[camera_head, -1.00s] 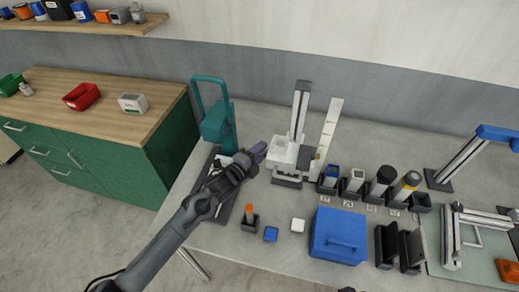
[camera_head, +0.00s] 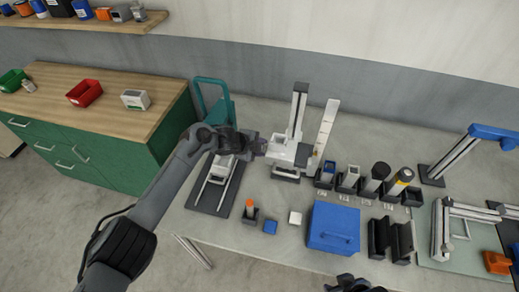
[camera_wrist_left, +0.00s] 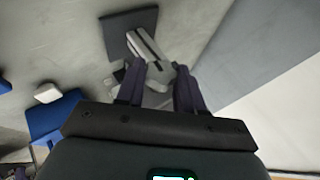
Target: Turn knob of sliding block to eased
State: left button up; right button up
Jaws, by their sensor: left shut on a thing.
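The sliding block (camera_head: 284,150) is a white block on an upright rail (camera_head: 298,108) with a dark base at the back of the table. My left gripper (camera_head: 262,147) is at the left side of this block, level with it. The left wrist view shows its two purple fingers (camera_wrist_left: 160,88) shut around a small grey piece (camera_wrist_left: 158,76), which appears to be the block's knob. The fingers hide most of the knob, and I cannot read its setting. A dark part of my right arm (camera_head: 352,285) shows at the bottom edge; its fingers are not clear.
A pale upright scale strip (camera_head: 325,130) stands just right of the rail. A teal press (camera_head: 216,105) stands behind my left arm. Several holders with cylinders stand to the right, and a blue box (camera_head: 334,228) is in front.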

pick_arm(q)
jog(key=shift+g+b, duration=0.4)
jog(key=shift+b, duration=0.05)
dwell(0.3)
jog(key=o, duration=1)
jog(key=shift+o, duration=0.2)
jog(key=shift+r, duration=0.1)
jog(key=p+v, duration=0.1)
jog(key=v, duration=0.9)
jog(key=shift+r+p, duration=0.35)
jog(key=shift+r, duration=0.05)
jog(key=shift+s, duration=0.1)
